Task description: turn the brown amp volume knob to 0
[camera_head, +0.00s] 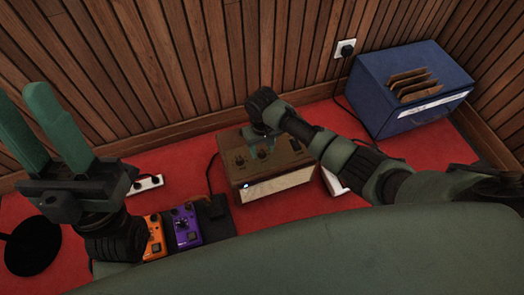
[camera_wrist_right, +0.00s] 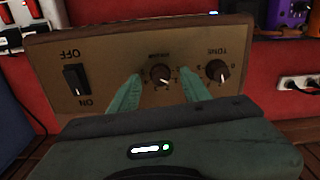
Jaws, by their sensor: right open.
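The brown amp (camera_head: 262,172) stands on the red floor in the head view, its control panel facing up. My right gripper (camera_head: 260,139) is over the panel and hides part of it. In the right wrist view the panel (camera_wrist_right: 110,65) appears upside down. The volume knob (camera_wrist_right: 161,75) is dark with a white pointer mark toward the picture's lower right. My right gripper (camera_wrist_right: 160,74) is open, one finger on each side of this knob; contact cannot be told. My left gripper (camera_head: 24,92) is raised at the left, open and empty.
The tone knob (camera_wrist_right: 217,71) is close beside one right finger, and the on/off switch (camera_wrist_right: 76,79) is farther off. Orange (camera_head: 154,237) and purple (camera_head: 185,226) pedals lie left of the amp. A blue crate (camera_head: 400,95) with brown sleeves stands at right. A wooden wall (camera_head: 190,60) is behind.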

